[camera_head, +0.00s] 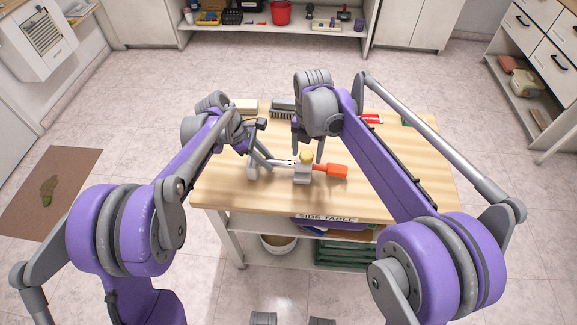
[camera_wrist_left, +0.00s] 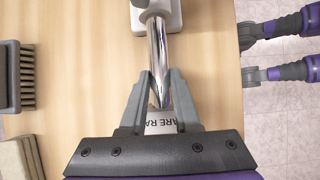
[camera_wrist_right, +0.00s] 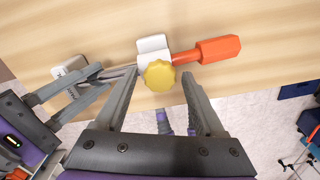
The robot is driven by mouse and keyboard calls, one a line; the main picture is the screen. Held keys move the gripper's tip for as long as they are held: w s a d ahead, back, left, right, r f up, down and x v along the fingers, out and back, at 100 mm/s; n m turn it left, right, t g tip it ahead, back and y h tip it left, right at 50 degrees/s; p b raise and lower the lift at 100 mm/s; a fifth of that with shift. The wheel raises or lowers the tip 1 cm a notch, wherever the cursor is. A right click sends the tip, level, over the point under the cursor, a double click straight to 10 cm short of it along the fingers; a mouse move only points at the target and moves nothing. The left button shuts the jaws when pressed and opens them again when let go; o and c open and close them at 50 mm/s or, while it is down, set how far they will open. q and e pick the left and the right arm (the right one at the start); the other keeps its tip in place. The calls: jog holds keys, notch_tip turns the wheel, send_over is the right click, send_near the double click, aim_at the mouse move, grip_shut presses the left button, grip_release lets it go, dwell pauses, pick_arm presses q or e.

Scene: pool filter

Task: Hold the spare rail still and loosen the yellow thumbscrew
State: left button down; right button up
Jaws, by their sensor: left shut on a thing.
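The spare rail is a chrome rod lying on the wooden table; it shows in the left wrist view (camera_wrist_left: 158,55) and in the head view (camera_head: 284,163). My left gripper (camera_wrist_left: 159,88) is shut around the rod near its label. The yellow thumbscrew (camera_wrist_right: 159,75) sits on a pale grey clamp block (camera_wrist_right: 152,46); in the head view the thumbscrew (camera_head: 307,157) is partly hidden by my right gripper. An orange handle (camera_wrist_right: 218,49) sticks out of the block's side. My right gripper (camera_wrist_right: 160,74) is open, its fingertips on either side of the thumbscrew, with gaps visible on both sides.
A second pale support (camera_wrist_right: 68,70) stands at the rod's other end. A brush (camera_wrist_left: 18,75) and a beige block (camera_wrist_left: 22,158) lie on the table. The side table (camera_head: 400,195) is clear at front right. Its lower shelf holds a green crate (camera_head: 345,254).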

jog(key=shift+r, duration=3.05)
jog(key=shift+r, duration=0.1)
notch_tip(320, 180, up, 12)
pick_arm(q)
jog(key=c, duration=0.6)
grip_release()
jog(key=shift+o, duration=0.2)
jog(key=v, duration=1.2)
